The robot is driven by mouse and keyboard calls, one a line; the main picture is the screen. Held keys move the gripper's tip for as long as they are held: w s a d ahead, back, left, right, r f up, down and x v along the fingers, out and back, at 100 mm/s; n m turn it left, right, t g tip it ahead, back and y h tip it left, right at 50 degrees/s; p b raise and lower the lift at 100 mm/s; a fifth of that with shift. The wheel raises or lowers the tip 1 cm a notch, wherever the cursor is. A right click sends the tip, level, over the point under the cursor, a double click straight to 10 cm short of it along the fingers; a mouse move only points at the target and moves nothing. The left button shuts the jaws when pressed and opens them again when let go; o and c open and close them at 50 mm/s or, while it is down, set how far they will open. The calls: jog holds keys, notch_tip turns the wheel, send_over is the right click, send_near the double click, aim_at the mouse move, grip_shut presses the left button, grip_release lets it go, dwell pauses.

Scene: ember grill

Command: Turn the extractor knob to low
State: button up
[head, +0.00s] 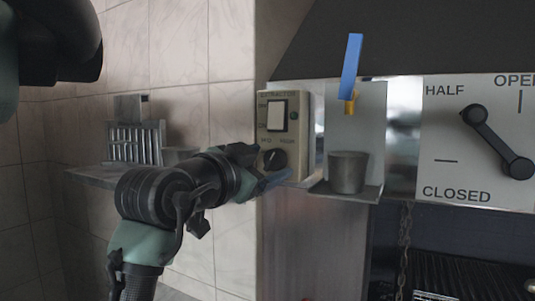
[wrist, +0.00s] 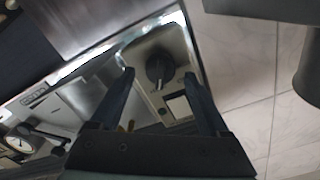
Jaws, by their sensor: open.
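The extractor control box (head: 304,122) is a beige panel on the wall, with a white rocker switch (head: 277,115) above a round black extractor knob (head: 275,160). Small labels sit around the knob, too blurred to read surely. My gripper (head: 264,170) is at the box's lower part, beside the knob. In the wrist view my open gripper (wrist: 158,73) has one finger on each side of the knob (wrist: 158,68), with gaps to both. A light pointer mark on the knob faces toward the switch (wrist: 180,106). Contact with the knob does not show.
Right of the box, a metal cup (head: 348,172) stands on a small shelf, with a blue-handled tool (head: 351,68) above it. Further right is a damper panel (head: 448,140) with a black lever (head: 496,143). A wall rack (head: 134,143) on a ledge is at left.

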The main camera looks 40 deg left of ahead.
jog(key=shift+w+a, duration=0.15)
jog(key=shift+w, duration=0.3)
jog(key=shift+c, duration=0.2)
grip_shut()
